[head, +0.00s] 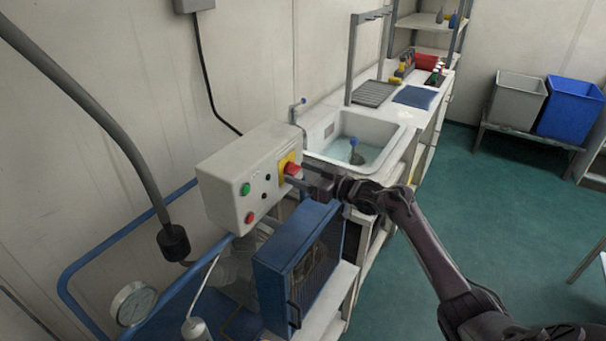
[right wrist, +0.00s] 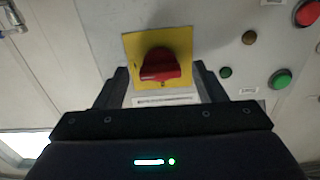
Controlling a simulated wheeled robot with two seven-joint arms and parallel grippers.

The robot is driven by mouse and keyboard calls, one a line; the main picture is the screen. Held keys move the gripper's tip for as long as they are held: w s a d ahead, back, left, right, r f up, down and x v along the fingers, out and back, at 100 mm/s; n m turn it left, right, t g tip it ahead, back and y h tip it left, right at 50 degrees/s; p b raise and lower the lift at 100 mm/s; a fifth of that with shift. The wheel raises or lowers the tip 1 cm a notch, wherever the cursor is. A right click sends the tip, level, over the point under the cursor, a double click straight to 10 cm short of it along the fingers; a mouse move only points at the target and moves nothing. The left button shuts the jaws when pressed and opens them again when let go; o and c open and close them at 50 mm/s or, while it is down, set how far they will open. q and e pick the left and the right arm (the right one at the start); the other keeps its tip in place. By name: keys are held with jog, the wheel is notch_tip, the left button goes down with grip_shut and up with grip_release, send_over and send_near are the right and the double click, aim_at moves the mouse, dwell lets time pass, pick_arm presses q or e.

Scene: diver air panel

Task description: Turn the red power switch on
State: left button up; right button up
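The red power switch (head: 292,169) is a rotary knob on a yellow plate, on the front of the grey control box (head: 222,200). In the right wrist view the red knob (right wrist: 160,66) sits in the middle of its yellow plate (right wrist: 132,46). My right gripper (head: 308,181) is at the switch. In the right wrist view its fingers (right wrist: 162,84) are apart, one at each side of the knob, with visible gaps to it. Whether the fingertips touch the plate cannot be told. My left gripper is not in view.
The box also carries a green button (head: 245,189), a red button (head: 250,217) and small dark lamps. Below stands a blue caged unit (head: 290,260). A sink (head: 365,140) and counter lie behind. A pressure gauge (head: 133,303) and a blue rail are at left. Open floor lies right.

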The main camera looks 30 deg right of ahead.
jog(key=b+v, duration=0.2)
jog(key=v, duration=0.5)
jog(key=shift+s+d, duration=0.25)
jog(key=shift+s, duration=0.05)
dwell(0.5)
